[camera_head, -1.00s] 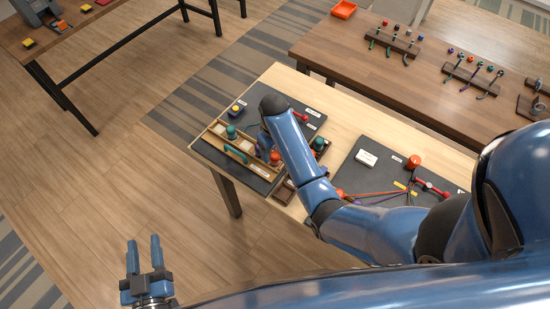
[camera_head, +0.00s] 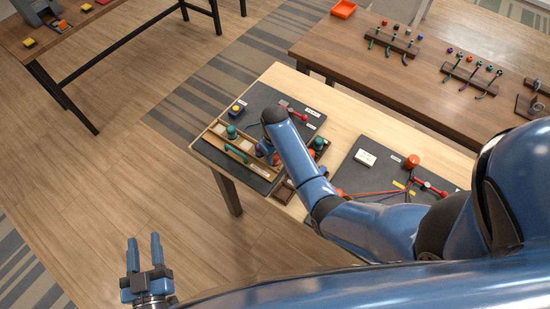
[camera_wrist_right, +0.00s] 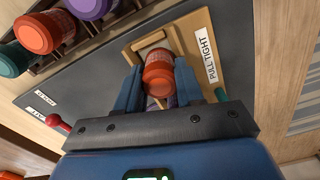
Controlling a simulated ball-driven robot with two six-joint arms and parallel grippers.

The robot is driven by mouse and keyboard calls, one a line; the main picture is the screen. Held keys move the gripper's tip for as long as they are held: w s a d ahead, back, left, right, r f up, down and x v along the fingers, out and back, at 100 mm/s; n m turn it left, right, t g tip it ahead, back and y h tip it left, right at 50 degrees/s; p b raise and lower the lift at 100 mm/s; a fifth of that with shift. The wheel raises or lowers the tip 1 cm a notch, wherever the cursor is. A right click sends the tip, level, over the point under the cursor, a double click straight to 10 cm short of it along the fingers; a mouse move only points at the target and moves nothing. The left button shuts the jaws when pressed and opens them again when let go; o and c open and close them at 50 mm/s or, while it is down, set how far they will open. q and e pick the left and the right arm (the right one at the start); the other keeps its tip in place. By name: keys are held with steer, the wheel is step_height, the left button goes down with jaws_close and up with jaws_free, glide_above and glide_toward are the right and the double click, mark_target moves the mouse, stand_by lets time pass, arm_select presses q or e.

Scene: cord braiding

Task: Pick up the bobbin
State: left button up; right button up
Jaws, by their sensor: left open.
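In the right wrist view, an orange bobbin (camera_wrist_right: 158,76) sits between the two blue fingers of my right gripper (camera_wrist_right: 158,85). The fingers lie against both its sides, shut on it. The bobbin is over a tan wooden tray (camera_wrist_right: 205,85) with a "PULL TIGHT" label; I cannot tell whether it is clear of the tray. In the head view my right forearm hides much of this gripper. My left gripper (camera_head: 144,255) is open and empty, low over the floor at the left.
Other orange and purple bobbins stand in a dark rack (camera_wrist_right: 72,50). A second mat (camera_head: 375,180) holds cords. A brown table (camera_head: 440,80) stands behind.

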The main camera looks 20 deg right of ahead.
steer(key=c, duration=0.4)
steer(key=shift+r, duration=0.15)
